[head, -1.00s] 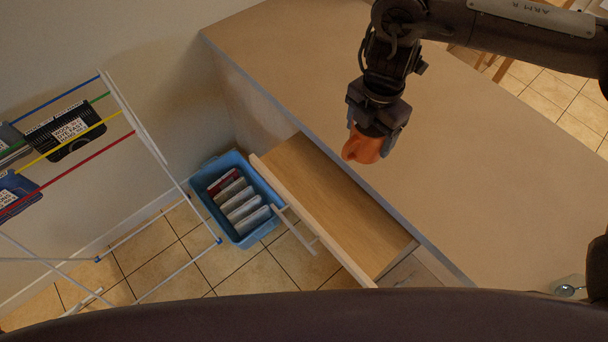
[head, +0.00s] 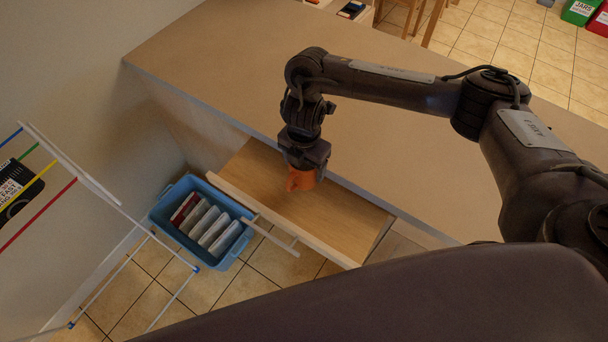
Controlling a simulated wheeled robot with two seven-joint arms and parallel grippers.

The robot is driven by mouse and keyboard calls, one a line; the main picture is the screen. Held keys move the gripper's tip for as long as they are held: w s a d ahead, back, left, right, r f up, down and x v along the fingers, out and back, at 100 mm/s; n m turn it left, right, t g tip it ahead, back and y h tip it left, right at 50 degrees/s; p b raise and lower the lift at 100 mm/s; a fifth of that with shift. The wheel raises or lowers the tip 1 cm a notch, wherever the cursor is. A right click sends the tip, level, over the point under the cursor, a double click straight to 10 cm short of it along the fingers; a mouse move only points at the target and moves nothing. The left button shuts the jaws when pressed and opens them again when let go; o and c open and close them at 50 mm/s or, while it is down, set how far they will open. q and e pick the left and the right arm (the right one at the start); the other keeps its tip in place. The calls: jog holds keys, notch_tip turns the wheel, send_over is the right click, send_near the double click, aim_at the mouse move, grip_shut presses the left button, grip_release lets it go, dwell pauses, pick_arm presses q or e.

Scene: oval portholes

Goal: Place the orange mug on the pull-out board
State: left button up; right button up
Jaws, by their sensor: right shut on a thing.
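The orange mug (head: 299,181) is in the jaws of my right gripper (head: 303,166), which points down and is shut on it. The pull-out board (head: 262,172) is a light wooden surface drawn out from the counter, with a pale front edge and a bar handle. The mug shows over the middle of the board. I cannot tell whether its base touches the board or hangs just above it. The gripper hides the mug's upper part. My left gripper is not in view.
The brown counter top (head: 220,60) runs behind the board and is bare. A blue bin (head: 165,215) with several cases stands on the tiled floor, left of the board. A drying rack (head: 70,165) with coloured bars stands at the far left. The board is clear on both sides of the mug.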

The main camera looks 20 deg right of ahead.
notch_tip(320, 180, down, 4)
jog(key=shift+f+b, duration=0.1)
jog(key=shift+b, duration=0.2)
jog(key=shift+f, duration=0.15)
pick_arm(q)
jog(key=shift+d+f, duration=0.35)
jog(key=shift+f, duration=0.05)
pick_arm(e)
jog(key=shift+f, duration=0.1)
jog(key=shift+f, duration=0.1)
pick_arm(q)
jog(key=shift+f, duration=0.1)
pick_arm(e)
jog(key=o, duration=1.3)
jog(key=shift+o, duration=0.2)
